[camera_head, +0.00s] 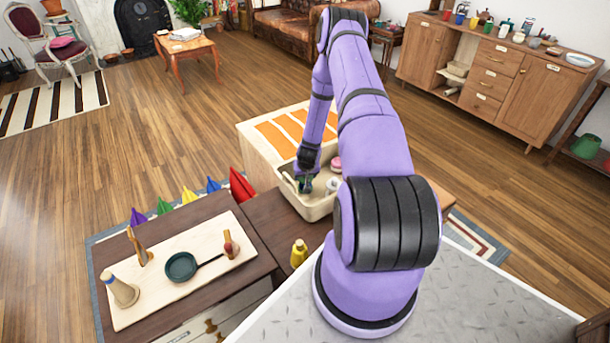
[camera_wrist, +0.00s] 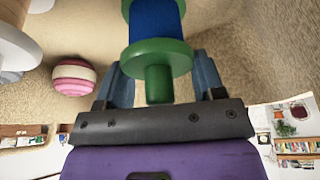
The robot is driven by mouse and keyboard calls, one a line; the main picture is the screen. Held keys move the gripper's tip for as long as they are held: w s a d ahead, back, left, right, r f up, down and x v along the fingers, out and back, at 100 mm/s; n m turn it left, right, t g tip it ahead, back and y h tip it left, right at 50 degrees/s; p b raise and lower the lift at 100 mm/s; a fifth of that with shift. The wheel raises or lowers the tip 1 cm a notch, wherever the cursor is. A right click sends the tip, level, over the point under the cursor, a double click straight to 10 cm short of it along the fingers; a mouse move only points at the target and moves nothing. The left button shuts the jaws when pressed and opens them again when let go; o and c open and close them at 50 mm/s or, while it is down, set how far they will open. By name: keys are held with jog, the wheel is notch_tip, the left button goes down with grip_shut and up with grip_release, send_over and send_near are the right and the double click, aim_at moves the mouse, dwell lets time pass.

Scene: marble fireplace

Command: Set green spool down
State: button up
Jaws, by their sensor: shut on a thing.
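The green spool (camera_wrist: 160,55) has green ends and a blue middle. In the wrist view it sits between the two fingers of my gripper (camera_wrist: 158,78), which is shut on it. In the head view my gripper (camera_head: 305,184) is low in a beige bin (camera_head: 319,212), and the spool is mostly hidden there. I cannot tell whether the spool touches the bin floor.
A pink-and-white striped round thing (camera_wrist: 74,77) and a white spool-like thing (camera_wrist: 18,50) are near the gripper in the bin. The bin's walls surround the gripper. A yellow bottle (camera_head: 298,253) and a board (camera_head: 200,245) with a green pan (camera_head: 181,266) stand to the front left.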

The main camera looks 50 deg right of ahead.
jog(key=shift+f, duration=0.1)
jog(key=o, duration=0.9)
jog(key=shift+o, duration=0.2)
jog(key=v, duration=1.2)
jog(key=w+a+r+n+y, duration=0.1)
jog(key=w+a+r, duration=0.25)
jog(key=r, duration=0.65)
jog(key=w+a+r+n, duration=0.15)
jog(key=a+r, duration=0.25)
jog(key=r, duration=0.5)
jog(key=s+a+r+n+t, duration=0.1)
jog(key=a+r, duration=0.4)
jog(key=r, duration=0.3)
jog(key=s+a+r+n, duration=0.1)
jog(key=a+r, duration=0.4)
jog(key=r, duration=0.2)
jog(key=s+a+r+n+y, duration=0.1)
jog(key=s+a+r, duration=0.95)
jog(key=r, duration=0.25)
jog(key=s+a+r+n, duration=0.1)
jog(key=s+a+r, duration=0.1)
jog(key=s, duration=0.5)
jog(key=s+a+r, duration=0.2)
jog(key=s+a, duration=0.1)
jog(key=s, duration=0.5)
jog(key=shift+s+r+n+y, duration=0.25)
jog(key=shift+n+y, duration=0.1)
jog(key=shift+y, duration=0.05)
